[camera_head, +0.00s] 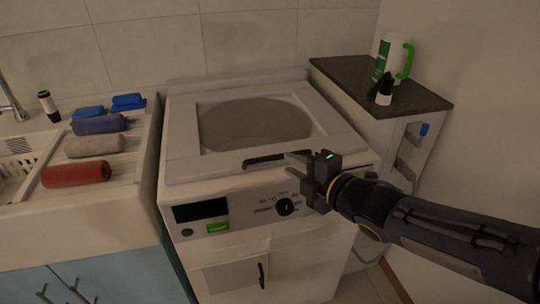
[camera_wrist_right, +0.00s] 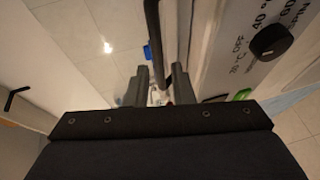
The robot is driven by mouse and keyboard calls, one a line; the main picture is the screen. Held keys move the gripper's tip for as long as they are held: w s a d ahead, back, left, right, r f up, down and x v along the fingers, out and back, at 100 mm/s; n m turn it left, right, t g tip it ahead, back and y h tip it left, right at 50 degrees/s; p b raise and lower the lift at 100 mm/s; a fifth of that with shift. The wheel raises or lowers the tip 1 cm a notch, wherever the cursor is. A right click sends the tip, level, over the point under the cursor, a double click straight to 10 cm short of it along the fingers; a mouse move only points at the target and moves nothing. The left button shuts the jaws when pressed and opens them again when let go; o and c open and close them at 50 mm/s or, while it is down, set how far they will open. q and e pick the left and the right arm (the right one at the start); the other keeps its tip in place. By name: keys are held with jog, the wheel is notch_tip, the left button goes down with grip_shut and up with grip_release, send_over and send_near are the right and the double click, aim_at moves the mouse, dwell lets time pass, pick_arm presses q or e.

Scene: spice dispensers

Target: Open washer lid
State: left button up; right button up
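The white top-loading washer (camera_head: 185,150) stands in the middle of the head view. Its lid (camera_head: 180,115), with a grey oval panel, is down flat. A black bar handle (camera_head: 262,161) runs along the lid's front edge. My right gripper (camera_head: 302,172) is at the handle's right end, with its fingers a little apart. In the right wrist view, the handle (camera_wrist_right: 153,30) reaches down to the gap between the fingertips (camera_wrist_right: 160,75), close to the right-hand finger. I cannot tell whether they touch. My left gripper is not in view.
A dark-topped cabinet (camera_head: 350,75) with a mug (camera_head: 392,58) and a small black-and-white bottle (camera_head: 384,90) stands at the right. A sink counter at the left bears rolled towels (camera_head: 76,174). A control knob (camera_head: 285,206) sits below the handle.

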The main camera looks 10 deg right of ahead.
aim_at(279, 158)
jog(key=b+x, duration=0.2)
jog(key=x, duration=0.5)
jog(key=shift+w+a+r, duration=0.1)
jog(key=shift+w+a, duration=0.2)
jog(key=shift+c, duration=0.3)
grip_shut()
